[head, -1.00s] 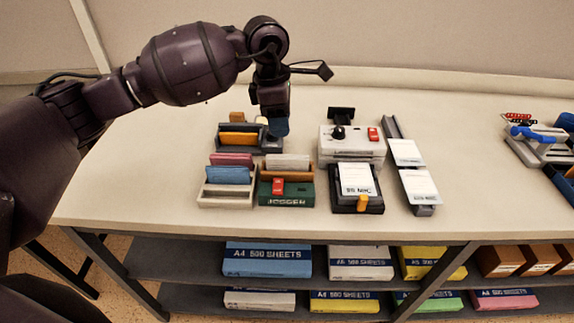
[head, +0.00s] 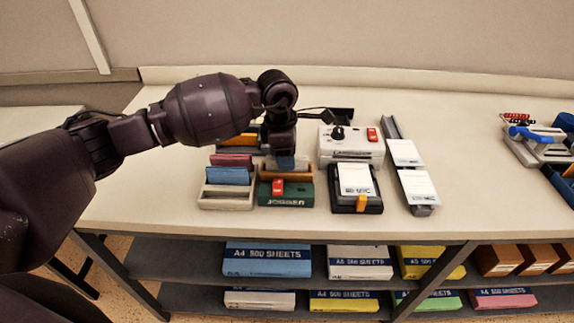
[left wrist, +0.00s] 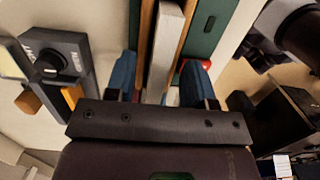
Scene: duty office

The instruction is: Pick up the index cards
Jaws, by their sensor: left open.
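The index cards show as a pale, upright stack (left wrist: 165,48) in the left wrist view, standing in a wooden-sided slot of the green jogger (head: 286,193). In the head view my left gripper (head: 286,163) is over the jogger's slot and hides most of the stack. In the left wrist view its two blue fingertips (left wrist: 160,76) are apart, one on each side of the stack's near end. I cannot tell whether either finger touches the cards. My right gripper is not in view.
A beige tray (head: 226,202) with pink and blue card stacks stands just left of the jogger. A white machine with a knob (head: 350,146), a black holder with white cards (head: 356,202) and a card rail (head: 420,208) stand to the right. The table's front is clear.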

